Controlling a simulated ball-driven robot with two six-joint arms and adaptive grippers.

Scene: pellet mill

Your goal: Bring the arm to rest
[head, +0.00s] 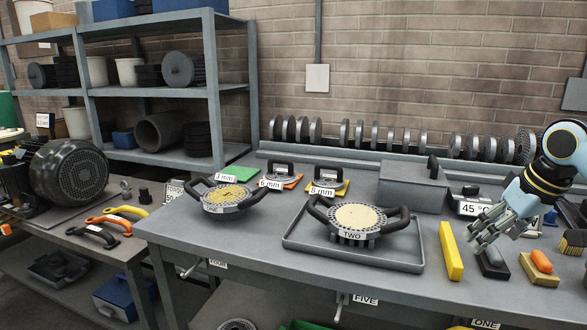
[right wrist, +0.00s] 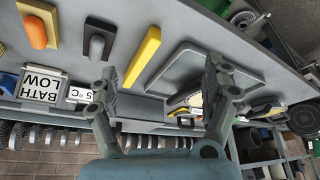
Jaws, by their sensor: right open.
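My right gripper (head: 478,240) comes in from the right in the head view, above the right part of the grey bench (head: 390,290). Its fingers point down and to the left, near a yellow bar (head: 451,252) and a dark block with a grey handle (head: 491,264). In the right wrist view the two fingers of the gripper (right wrist: 163,82) are spread apart, with nothing between them. The yellow bar (right wrist: 143,57) and the dark-handled block (right wrist: 98,43) also show there, beyond the fingers. My left gripper is not in view.
A tray (head: 300,244) holds a round die marked TWO (head: 352,217); another handled die (head: 226,197) stands to its left. A grey box (head: 412,187) stands behind. An orange-handled brush or block (head: 540,268) lies right of the gripper. Discs line the back rack (head: 340,152).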

